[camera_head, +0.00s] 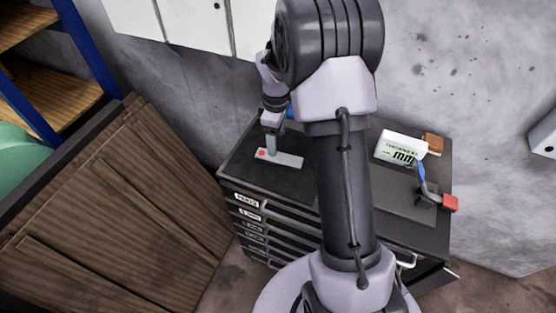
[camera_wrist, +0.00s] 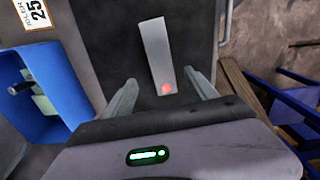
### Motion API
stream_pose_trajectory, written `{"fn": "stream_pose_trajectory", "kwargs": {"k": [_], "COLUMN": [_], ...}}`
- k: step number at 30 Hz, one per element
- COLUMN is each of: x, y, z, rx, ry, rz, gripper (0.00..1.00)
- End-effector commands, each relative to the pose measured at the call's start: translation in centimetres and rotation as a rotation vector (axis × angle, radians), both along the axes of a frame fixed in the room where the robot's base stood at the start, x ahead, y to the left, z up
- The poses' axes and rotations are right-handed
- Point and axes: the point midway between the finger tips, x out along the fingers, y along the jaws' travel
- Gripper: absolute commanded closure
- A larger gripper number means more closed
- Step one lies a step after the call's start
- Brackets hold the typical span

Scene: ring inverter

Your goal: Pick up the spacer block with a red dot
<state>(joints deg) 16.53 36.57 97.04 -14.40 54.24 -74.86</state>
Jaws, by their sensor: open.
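The spacer block (camera_head: 281,158) is a flat, pale grey bar with a red dot at its left end. It lies on the dark top of the drawer cabinet (camera_head: 230,167), near the left edge. In the wrist view the block (camera_wrist: 157,52) lies between and beyond the two fingers, with its red dot at the near end. My gripper (camera_wrist: 160,88) is open, with one finger on each side of the block's line. In the head view my gripper (camera_head: 272,141) hangs over the block near its dotted end. I cannot tell whether the fingers touch it.
A white device with a display (camera_head: 401,148), a brown block (camera_head: 433,143) and a red-ended tool (camera_head: 449,202) are on the cabinet's right. A blue bin (camera_wrist: 45,90) is left in the wrist view. A wooden panel (camera_head: 120,210) stands left of the cabinet.

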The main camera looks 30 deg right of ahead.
Motion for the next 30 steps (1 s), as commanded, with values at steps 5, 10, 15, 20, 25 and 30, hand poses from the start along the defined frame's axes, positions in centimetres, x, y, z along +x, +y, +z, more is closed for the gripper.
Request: {"fn": "stream_pose_trajectory", "kwargs": {"k": [5,10,15,20,25,30], "x": [-0.1,-1.1,-1.0,-1.0,-1.0,-1.0], "y": [0.0,-0.3,-0.2,-0.2,-0.2,-0.3], "z": [-2.4,-5.9,-7.3,-7.2,-7.2,-7.2], "rx": [0.0,0.001,0.0,0.0,0.0,-0.001], "ry": [-0.001,0.001,-0.001,-0.001,-0.001,-0.002], "rz": [-0.001,-0.001,-0.001,-0.001,-0.001,-0.001], "gripper": [0.34,0.34,0.34,0.34,0.65,0.98]}}
